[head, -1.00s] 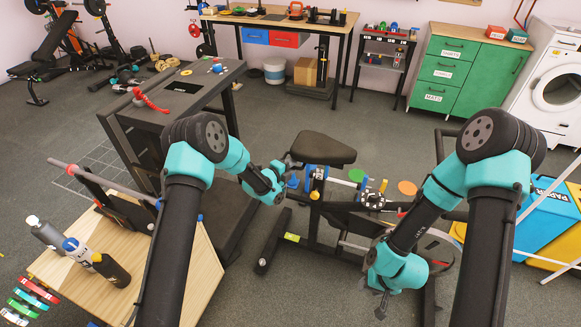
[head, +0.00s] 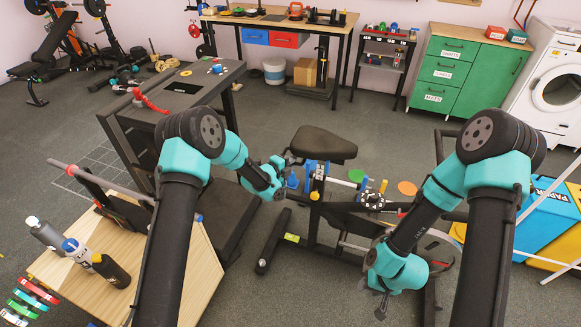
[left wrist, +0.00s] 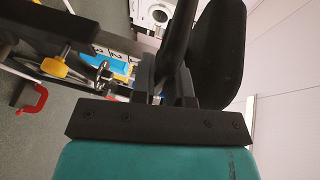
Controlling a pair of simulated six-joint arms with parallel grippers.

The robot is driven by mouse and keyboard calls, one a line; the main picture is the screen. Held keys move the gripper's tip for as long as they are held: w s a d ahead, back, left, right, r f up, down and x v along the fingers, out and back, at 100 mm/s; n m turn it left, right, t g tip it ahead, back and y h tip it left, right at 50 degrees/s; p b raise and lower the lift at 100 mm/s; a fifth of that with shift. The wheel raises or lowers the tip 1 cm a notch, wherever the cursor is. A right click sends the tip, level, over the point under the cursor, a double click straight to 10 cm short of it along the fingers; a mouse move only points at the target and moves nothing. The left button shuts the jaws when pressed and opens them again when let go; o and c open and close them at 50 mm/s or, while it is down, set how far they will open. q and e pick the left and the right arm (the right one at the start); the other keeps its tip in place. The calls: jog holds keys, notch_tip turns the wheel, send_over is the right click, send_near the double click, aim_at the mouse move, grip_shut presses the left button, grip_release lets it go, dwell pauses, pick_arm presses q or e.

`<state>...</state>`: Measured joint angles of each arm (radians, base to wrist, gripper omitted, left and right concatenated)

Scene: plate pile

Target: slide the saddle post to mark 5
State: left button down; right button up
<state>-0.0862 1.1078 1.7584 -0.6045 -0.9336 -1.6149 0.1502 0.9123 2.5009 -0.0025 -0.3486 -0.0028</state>
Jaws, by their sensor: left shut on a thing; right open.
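The black saddle (head: 322,143) sits at the top of the exercise bike in the head view. It also shows at the upper right of the left wrist view (left wrist: 222,55). My left gripper (head: 288,160) is beside the saddle, just below its left edge. In the left wrist view its fingers (left wrist: 166,88) are shut on the dark saddle post (left wrist: 178,42), just beside the saddle. The marks on the post cannot be read. My right gripper (head: 381,304) is open and empty, low in front of the bike.
The bike frame (head: 292,238) stands on grey floor between my arms. A yellow knob (left wrist: 53,68) and a red clamp (left wrist: 32,98) show in the left wrist view.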

aim_at(295, 142)
pick_arm(q)
notch_tip(295, 142, up, 8)
jog(key=shift+r, duration=0.25)
jog(key=shift+w, duration=0.1)
jog(key=c, duration=1.5)
grip_release()
jog(key=shift+r, duration=0.1)
jog(key=shift+o, duration=0.5)
jog(key=shift+s+a, duration=0.35)
jog(key=shift+s, duration=0.05)
jog(key=v, duration=1.6)
jog(key=shift+s, duration=0.25)
